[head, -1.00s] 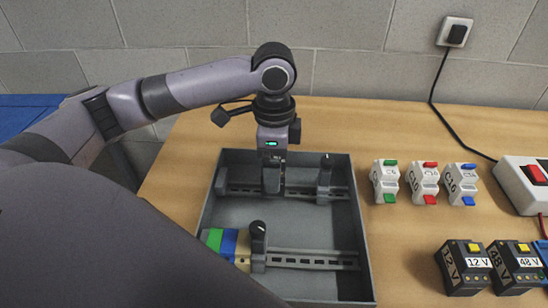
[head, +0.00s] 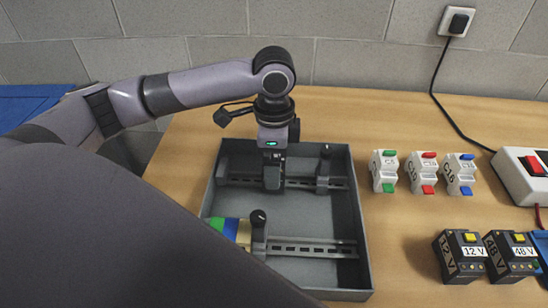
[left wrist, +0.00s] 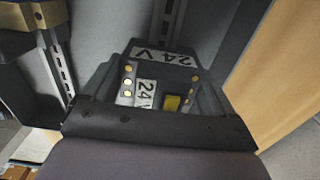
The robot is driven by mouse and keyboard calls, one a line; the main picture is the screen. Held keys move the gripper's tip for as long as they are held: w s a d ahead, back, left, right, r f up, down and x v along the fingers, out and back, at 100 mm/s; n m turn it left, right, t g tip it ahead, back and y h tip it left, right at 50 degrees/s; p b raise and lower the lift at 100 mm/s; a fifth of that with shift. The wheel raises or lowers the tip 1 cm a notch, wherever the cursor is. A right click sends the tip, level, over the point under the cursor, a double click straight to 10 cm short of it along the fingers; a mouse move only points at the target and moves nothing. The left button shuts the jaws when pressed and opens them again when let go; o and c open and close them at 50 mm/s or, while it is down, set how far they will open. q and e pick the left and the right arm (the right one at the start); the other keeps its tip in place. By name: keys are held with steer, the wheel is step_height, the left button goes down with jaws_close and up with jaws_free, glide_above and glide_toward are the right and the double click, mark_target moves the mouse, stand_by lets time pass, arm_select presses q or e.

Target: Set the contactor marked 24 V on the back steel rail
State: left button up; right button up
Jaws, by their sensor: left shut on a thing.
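The contactor marked 24 V (left wrist: 150,84) is dark grey with a yellow button and white labels, and fills the middle of the left wrist view. My left gripper (head: 272,154) is shut on it. In the head view the contactor (head: 271,180) hangs below the gripper, in front of the back steel rail (head: 299,184), left of the rail's dark right end stop (head: 323,167). I cannot tell whether it touches the rail. The front steel rail (head: 312,248) carries blue, green and yellow blocks (head: 231,229) at its left. My right gripper is not in view.
The grey tray (head: 361,232) holds both rails. Right of it stand white breakers with green, red and blue levers (head: 424,173). Further front are contactors marked 12 V (head: 461,257) and 48 V (head: 511,256). A white switch box (head: 520,177) is at the right edge.

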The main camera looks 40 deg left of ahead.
arm_select(q)
steer(key=shift+f, duration=0.45)
steer(key=o, duration=1.1)
step_height(320, 180, up, 7)
steer(key=shift+r+p, duration=0.1)
steer(key=shift+p, duration=0.2)
steer(key=shift+s, duration=0.1)
